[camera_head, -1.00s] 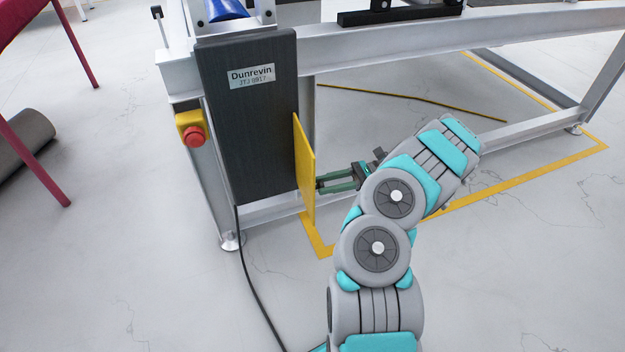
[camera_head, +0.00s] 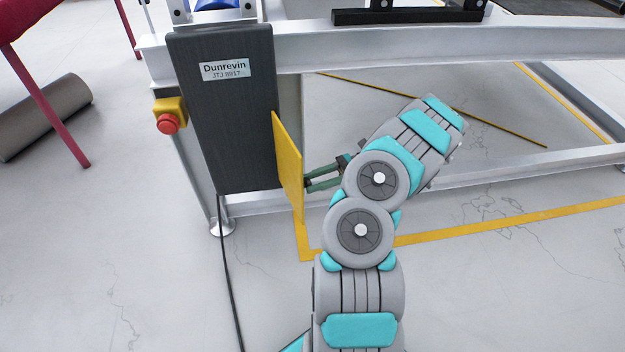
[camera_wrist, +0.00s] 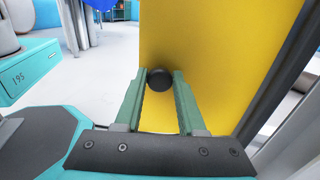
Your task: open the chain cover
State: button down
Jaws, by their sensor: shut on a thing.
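The chain cover appears to be the flat yellow panel (camera_head: 287,165) at the right edge of a dark upright housing (camera_head: 228,110) labelled "Dunrevin". It stands out at an angle from that edge toward the viewer. In the wrist view the cover (camera_wrist: 215,55) fills the middle and right, with a round black knob (camera_wrist: 159,80) on its face. My gripper (camera_head: 307,184) is at the cover's right face. In the wrist view its green fingers (camera_wrist: 160,84) are on either side of the knob, shut on it. The finger contact is hidden in the head view.
A red button on a yellow box (camera_head: 168,121) sits left of the housing. A black cable (camera_head: 228,280) runs down to the floor. A pale metal frame beam (camera_head: 400,48) extends right. A magenta leg (camera_head: 50,110) and a grey roll (camera_head: 50,115) are at left. Front floor is open.

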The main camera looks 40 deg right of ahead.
jog(key=c, duration=0.5)
grip_release()
